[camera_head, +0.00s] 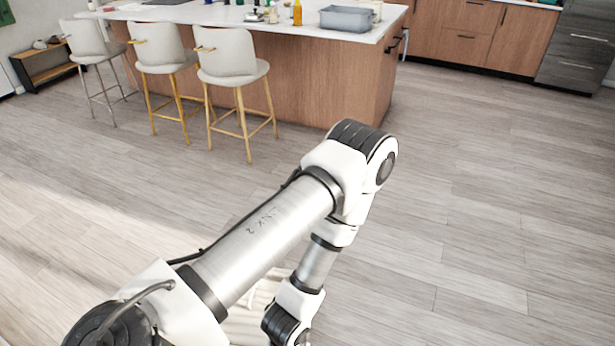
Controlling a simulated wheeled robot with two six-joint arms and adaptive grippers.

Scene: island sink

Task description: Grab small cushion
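A cream-coloured, ribbed soft-looking thing (245,322) shows at the bottom of the head view, low down near the floor. It is mostly hidden behind my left arm, and I cannot tell if it is the small cushion. No other cushion shows. My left arm comes in from the lower left, bends at an elbow in the middle and runs back down to the bottom edge. Its gripper is out of view. My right arm and gripper are not in view.
A wood-panelled island (330,85) with a white top stands at the back, with a grey bin (347,18) and an orange bottle (297,12) on it. Three pale bar stools (229,55) stand before it. The wooden floor (480,220) to the right is clear.

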